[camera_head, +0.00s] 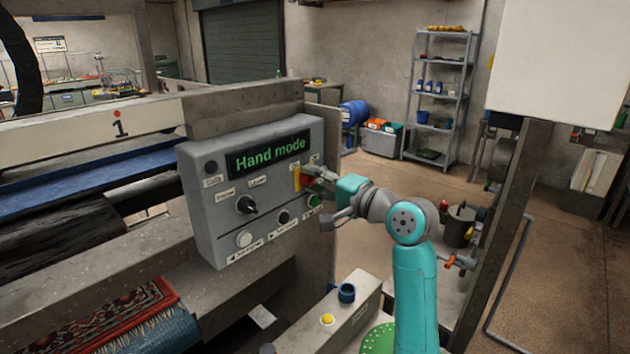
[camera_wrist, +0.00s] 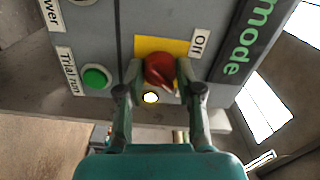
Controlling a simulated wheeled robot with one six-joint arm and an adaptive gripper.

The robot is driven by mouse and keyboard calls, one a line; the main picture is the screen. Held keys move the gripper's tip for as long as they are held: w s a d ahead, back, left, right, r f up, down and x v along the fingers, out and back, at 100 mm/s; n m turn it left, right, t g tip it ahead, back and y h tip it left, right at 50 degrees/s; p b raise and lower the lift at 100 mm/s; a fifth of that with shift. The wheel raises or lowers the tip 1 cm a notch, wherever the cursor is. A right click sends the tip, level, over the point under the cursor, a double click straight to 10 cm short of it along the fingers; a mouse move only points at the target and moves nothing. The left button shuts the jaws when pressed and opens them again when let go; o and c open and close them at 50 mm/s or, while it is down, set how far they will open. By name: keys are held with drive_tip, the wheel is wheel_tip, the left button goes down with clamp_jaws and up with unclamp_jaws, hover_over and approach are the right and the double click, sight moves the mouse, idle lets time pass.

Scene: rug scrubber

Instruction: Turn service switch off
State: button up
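The service switch is a red rotary knob (camera_wrist: 160,68) on a yellow plate (camera_wrist: 148,45), with an "Off" label (camera_wrist: 199,43) beside the plate. In the head view the yellow plate (camera_head: 297,181) is at the right edge of the grey control panel (camera_head: 215,215), and my gripper mostly hides the knob. My gripper (camera_wrist: 160,72) has its two fingers apart, one on each side of the knob. The fingertips are very close to the knob; whether they touch it is hard to tell.
The panel also has a black selector (camera_head: 246,205), several buttons and a screen (camera_head: 265,156) reading "Hand mode". A green "Trial run" button (camera_wrist: 96,77) is close to my left finger. A concrete post (camera_head: 315,235) stands behind the panel. A metal shelf (camera_head: 441,95) is far back.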

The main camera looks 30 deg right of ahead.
drive_tip(key=shift+c, duration=1)
drive_tip(key=shift+f+n, duration=0.1)
drive_tip(key=shift+n, duration=7.8)
drive_tip(key=o, duration=1.2)
drive_tip(key=shift+c, duration=0.2)
